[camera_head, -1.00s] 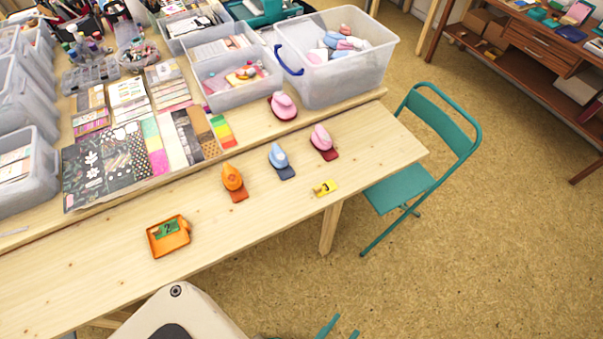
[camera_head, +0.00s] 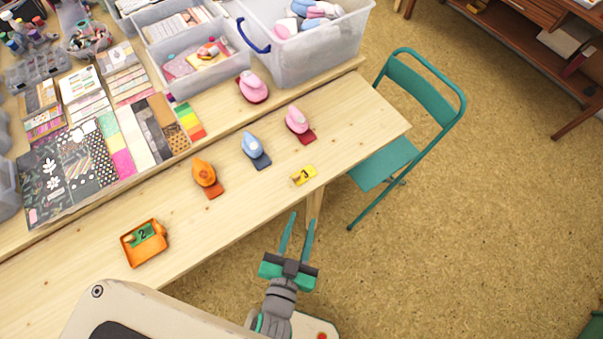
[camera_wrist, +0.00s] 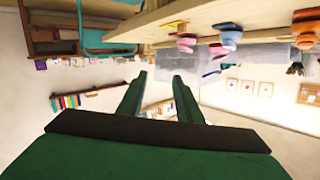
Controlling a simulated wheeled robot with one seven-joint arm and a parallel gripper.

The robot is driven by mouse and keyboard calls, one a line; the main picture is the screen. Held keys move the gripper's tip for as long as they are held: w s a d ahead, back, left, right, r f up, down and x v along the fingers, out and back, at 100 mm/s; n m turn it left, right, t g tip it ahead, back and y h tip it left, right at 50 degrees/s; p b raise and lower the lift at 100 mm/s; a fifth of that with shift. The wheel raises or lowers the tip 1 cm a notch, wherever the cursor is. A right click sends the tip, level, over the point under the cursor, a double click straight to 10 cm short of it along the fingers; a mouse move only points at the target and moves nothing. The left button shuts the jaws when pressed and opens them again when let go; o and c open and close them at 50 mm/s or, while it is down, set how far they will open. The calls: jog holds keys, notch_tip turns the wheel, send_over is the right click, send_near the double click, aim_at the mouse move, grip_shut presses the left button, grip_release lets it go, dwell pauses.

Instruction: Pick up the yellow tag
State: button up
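The yellow tag (camera_head: 304,175), marked with a dark 3, lies flat on the wooden table near its front right edge. My gripper (camera_head: 288,218) is in front of the table edge, a little nearer to me than the tag, with two green fingers apart and nothing between them. The open fingers also show in the wrist view (camera_wrist: 158,85), where the room appears upside down. A small yellow shape at the table's edge in that view (camera_wrist: 173,24) may be the tag; I cannot tell for sure.
An orange tray (camera_head: 130,253) with a green tag (camera_head: 141,236) sits at the left. Orange (camera_head: 204,172), blue (camera_head: 253,146) and pink (camera_head: 297,120) stampers stand behind the yellow tag. A teal chair (camera_head: 372,171) stands right of the table (camera_head: 230,212).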

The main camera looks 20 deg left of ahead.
jog(key=w+a+r+n+y, duration=0.3)
jog(key=w+a+r+y, duration=0.15)
jog(key=w+a, duration=0.4)
jog(key=w+a+r+n+y, duration=0.2)
jog(key=w+a+r+y, duration=0.25)
jog(key=w+a, duration=0.45)
jog(key=a+r+n+g+y, duration=0.2)
jog(key=a+r+n+g, duration=0.15)
jog(key=a+n, duration=0.3)
jog(key=a+r+n+g+y, duration=0.2)
jog(key=a+r+n+g, duration=0.1)
jog(key=a+n+g, duration=0.4)
jog(key=n+g+h, duration=0.5)
jog(key=n+h, duration=0.6)
jog(key=h, duration=0.3)
send_over(297, 176)
notch_tip(297, 176, down, 14)
notch_tip(297, 176, down, 10)
jog(key=shift+r, duration=0.1)
grip_shut()
